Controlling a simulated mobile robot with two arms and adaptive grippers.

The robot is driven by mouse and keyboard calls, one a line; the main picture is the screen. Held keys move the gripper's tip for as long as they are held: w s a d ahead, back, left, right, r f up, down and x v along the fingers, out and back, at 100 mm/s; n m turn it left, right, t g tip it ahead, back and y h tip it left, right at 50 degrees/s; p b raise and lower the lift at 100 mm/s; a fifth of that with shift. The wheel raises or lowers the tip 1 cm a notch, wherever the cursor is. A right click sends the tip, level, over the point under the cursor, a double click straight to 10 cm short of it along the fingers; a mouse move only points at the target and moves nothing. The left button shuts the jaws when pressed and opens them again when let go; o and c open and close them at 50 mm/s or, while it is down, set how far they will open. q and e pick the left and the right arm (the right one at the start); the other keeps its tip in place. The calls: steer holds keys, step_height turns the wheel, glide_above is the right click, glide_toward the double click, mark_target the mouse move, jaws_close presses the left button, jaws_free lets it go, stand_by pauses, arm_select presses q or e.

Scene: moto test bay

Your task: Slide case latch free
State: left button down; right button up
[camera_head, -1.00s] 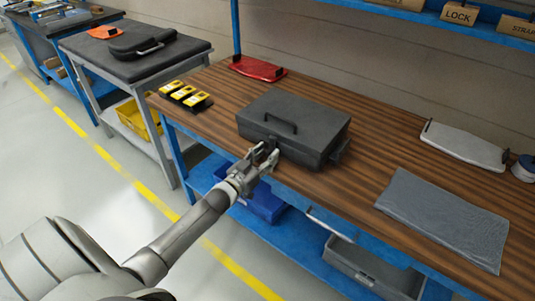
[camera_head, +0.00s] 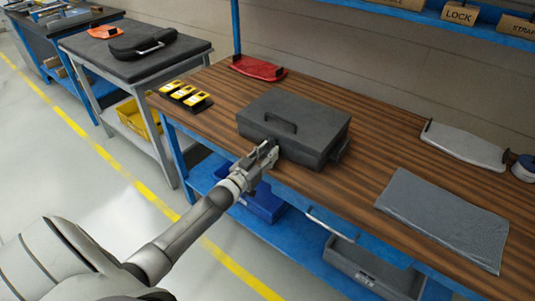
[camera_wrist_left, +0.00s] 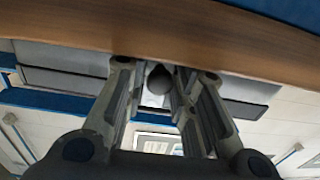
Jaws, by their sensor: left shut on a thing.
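The dark grey case (camera_head: 300,120) sits closed on the wooden bench, with a handle (camera_head: 280,124) on its lid. My left gripper (camera_head: 267,151) is at the case's front side, near its left end, by the bench's front edge. Its fingers are closed together there. In the left wrist view a small dark rounded piece (camera_wrist_left: 160,79) sits between the fingertips of the left gripper (camera_wrist_left: 158,88), and it looks like the case latch. The fingers hide most of the latch in the head view. My right gripper is out of view.
Several yellow-and-black devices (camera_head: 185,95) lie left of the case, and a red board (camera_head: 259,68) lies behind. A grey mat (camera_head: 445,217) and a pale board (camera_head: 464,146) lie to the right. The wooden bench (camera_head: 370,150) is bare just right of the case.

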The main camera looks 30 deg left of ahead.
arm_select(q)
steer(key=a, duration=0.3)
steer(key=shift+a, duration=0.2)
steer(key=c, duration=1.3)
jaws_free()
steer(key=shift+a, duration=0.1)
steer(key=shift+c, duration=0.2)
steer(key=shift+s, duration=0.2)
steer(key=s, duration=1.1)
steer(key=shift+s+a, duration=0.25)
